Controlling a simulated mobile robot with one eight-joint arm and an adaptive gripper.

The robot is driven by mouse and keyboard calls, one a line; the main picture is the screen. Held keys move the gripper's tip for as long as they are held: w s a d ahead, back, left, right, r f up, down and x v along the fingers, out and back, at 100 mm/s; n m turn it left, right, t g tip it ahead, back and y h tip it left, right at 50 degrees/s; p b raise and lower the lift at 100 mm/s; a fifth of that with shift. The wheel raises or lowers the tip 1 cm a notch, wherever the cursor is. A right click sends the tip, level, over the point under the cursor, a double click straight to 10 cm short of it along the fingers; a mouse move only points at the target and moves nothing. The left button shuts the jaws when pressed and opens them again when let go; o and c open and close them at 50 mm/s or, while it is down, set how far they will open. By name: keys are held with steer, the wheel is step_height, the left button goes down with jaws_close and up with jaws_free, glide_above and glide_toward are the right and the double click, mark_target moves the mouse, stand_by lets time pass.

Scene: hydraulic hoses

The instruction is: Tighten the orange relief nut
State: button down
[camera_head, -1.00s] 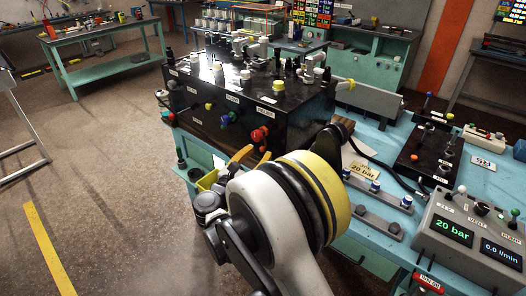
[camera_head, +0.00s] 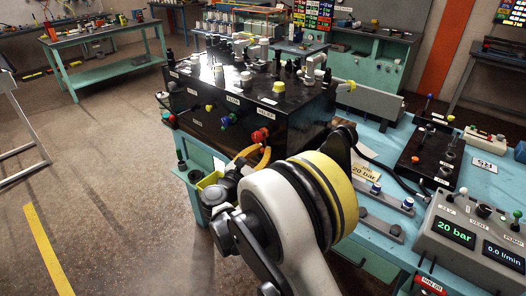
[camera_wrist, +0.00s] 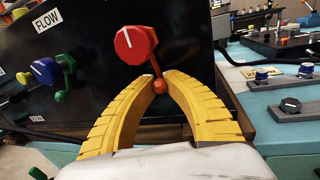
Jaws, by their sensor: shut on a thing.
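The orange relief nut shows in the wrist view as an orange lever with a ball end (camera_wrist: 160,86), behind and below the red knob (camera_wrist: 136,45) on the black panel. The lever hangs down, slightly tilted to the right. My gripper (camera_wrist: 161,80) has its two yellow fingers on either side of the ball and is shut on it. The red knob, with a white pointer line, is clear of the fingers. In the head view the red knob (camera_head: 260,136) is on the black box's front, and my arm hides part of the area below it.
Left of the red knob are a blue knob (camera_wrist: 44,71) and a green lever (camera_wrist: 65,72) under the FLOW label. To the right, the blue bench carries blue-capped fittings (camera_head: 375,188) and a grey console (camera_head: 472,235) reading 20 bar and 0.0 l/min.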

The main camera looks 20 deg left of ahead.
mark_target(253, 144)
steer(key=shift+w+a+r+m+t+h+b, duration=0.2)
steer(key=shift+a+m+b, duration=0.45)
steer(key=shift+m, duration=0.7)
steer(key=shift+w+a+r+m+t+h+b, duration=0.1)
steer(key=shift+w+a+m+t+h+b, duration=0.15)
steer(key=shift+a+m+b, duration=0.75)
steer(key=shift+w+a+r+m+t+h+b, duration=0.15)
steer(key=shift+w+m+b, duration=0.15)
steer(key=shift+m, duration=1.45)
steer(key=c, duration=1.4)
jaws_free()
steer(key=shift+o, duration=0.2)
steer(key=shift+s, duration=0.1)
